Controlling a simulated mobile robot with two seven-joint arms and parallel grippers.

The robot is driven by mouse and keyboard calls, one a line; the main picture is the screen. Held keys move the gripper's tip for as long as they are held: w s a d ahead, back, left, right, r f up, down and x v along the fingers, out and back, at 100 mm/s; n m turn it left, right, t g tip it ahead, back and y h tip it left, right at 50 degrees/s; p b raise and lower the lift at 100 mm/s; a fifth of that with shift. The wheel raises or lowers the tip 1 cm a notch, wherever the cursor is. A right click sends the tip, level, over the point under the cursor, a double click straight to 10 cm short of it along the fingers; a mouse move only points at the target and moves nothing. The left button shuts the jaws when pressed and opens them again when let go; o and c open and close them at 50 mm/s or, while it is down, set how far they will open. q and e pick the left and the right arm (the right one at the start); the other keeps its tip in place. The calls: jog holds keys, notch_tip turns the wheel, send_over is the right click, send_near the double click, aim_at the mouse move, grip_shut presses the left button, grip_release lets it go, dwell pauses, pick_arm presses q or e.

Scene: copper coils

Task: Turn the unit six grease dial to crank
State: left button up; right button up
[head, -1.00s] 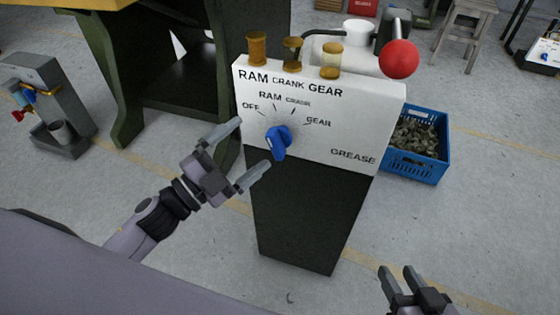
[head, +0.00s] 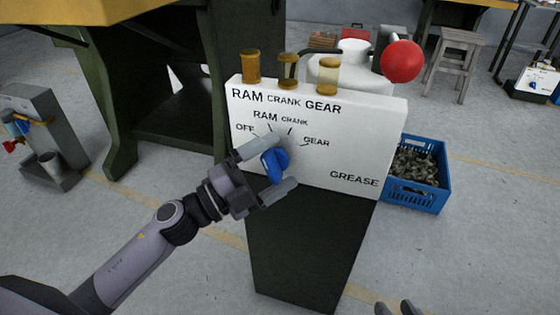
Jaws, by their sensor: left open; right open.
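The blue grease dial (head: 274,166) is on the front of a white panel (head: 330,150) marked OFF, RAM, CRANK and GEAR, with GREASE at lower right. Its wider end points up and right and its narrower end down; I cannot tell which mark it is set to. My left gripper (head: 268,168) is open, with one finger above and left of the dial and the other below it. I cannot tell whether either finger touches it. My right gripper (head: 396,309) is open at the bottom edge, away from the panel, with only its fingertips showing.
A red ball knob (head: 401,62) stands above the panel's right corner. Several amber cups (head: 328,76) line its top. A blue crate (head: 412,200) of metal parts sits on the floor to the right. A dark pedestal (head: 305,245) carries the panel.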

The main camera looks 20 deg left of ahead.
pick_arm(q)
jog(key=shift+w+d+r, duration=0.15)
jog(key=shift+w+d, duration=0.3)
jog(key=shift+d, duration=0.05)
